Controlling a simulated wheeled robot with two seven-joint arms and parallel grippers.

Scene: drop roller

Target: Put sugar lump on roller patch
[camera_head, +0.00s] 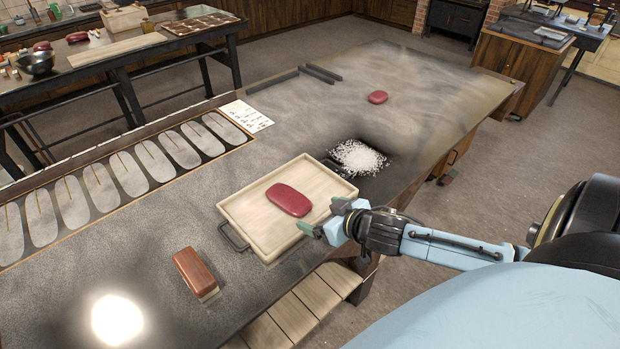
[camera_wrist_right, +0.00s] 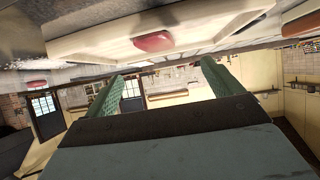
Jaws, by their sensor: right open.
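A glossy red lump (camera_head: 288,200), which looks like the sugar lump, lies in a pale wooden tray (camera_head: 238,208) on the worktable. It also shows in the wrist view (camera_wrist_right: 153,41). A second red lump (camera_head: 377,97) lies farther back on the bare table. Behind the tray, white grains (camera_head: 358,157) lie on a dark patch (camera_head: 376,184); I cannot tell whether this is the roller patch. My right gripper (camera_head: 322,217) is at the tray's right front edge, beside the lump and apart from it. Its green fingers (camera_wrist_right: 168,88) are open and empty. My left gripper is out of view.
A brown brush-like block (camera_head: 194,270) stands left of the tray on the worktable (camera_head: 165,225). Grey oval pieces (camera_head: 130,174) line the left edge beside a white card (camera_head: 246,116). Dark bars (camera_head: 320,74) lie at the back. The table's middle is mostly clear.

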